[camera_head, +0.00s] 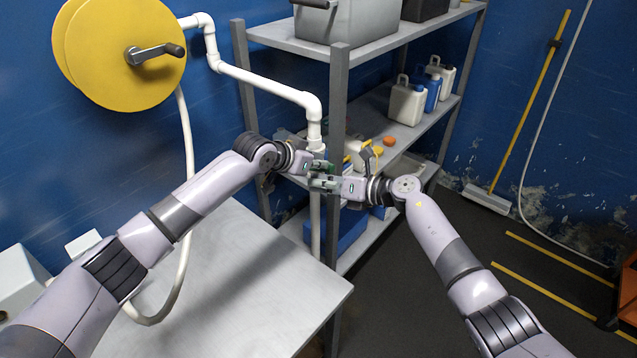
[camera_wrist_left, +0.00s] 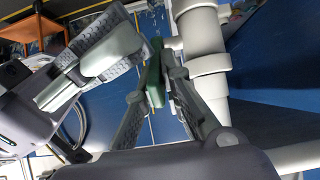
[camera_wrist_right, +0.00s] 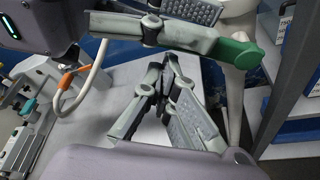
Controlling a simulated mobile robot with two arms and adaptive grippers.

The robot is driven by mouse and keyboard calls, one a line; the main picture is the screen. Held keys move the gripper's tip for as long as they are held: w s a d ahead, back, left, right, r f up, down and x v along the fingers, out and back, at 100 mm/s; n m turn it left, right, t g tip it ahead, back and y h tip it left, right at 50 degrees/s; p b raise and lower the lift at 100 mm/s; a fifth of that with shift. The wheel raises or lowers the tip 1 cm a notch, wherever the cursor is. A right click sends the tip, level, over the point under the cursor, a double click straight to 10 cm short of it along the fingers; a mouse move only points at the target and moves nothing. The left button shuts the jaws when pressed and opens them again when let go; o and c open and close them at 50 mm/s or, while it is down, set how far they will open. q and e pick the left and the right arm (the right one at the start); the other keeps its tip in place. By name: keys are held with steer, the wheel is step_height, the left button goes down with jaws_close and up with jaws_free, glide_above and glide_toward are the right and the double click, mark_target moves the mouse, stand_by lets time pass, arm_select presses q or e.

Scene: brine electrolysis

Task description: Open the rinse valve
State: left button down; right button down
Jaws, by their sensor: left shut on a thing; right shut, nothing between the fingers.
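The rinse valve's green handle (camera_wrist_left: 156,76) shows between the fingers of my left gripper (camera_wrist_left: 160,85) in the left wrist view, beside the white pipe (camera_wrist_left: 203,48). My left gripper (camera_head: 326,166) is shut on it in the head view, where the fingers mostly hide the handle. In the right wrist view the green handle (camera_wrist_right: 238,52) shows at the left gripper's fingertips, in front of the white pipe. My right gripper (camera_head: 317,183) is shut and empty, just below the left one; its closed fingers (camera_wrist_right: 160,85) show in the right wrist view. The valve body is largely hidden.
A yellow hose reel (camera_head: 105,50) hangs on the wall at the left. Metal shelving (camera_head: 338,110) with several jugs (camera_head: 407,101) stands close behind my grippers. A grey table (camera_head: 240,290) lies below. The floor at the right is mostly clear.

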steer(key=shift+w+d+r, duration=0.15)
steer(key=shift+w+r, duration=0.05)
steer(key=shift+r, duration=0.2)
steer(key=shift+w+d+r, duration=0.1)
steer(key=shift+w+r, duration=0.05)
steer(key=shift+r, duration=0.25)
arm_select(q)
steer(key=c, duration=1.7)
jaws_free()
steer(key=shift+f, duration=0.1)
steer(key=shift+s+d+f, duration=0.1)
arm_select(e)
steer(key=shift+f, duration=0.1)
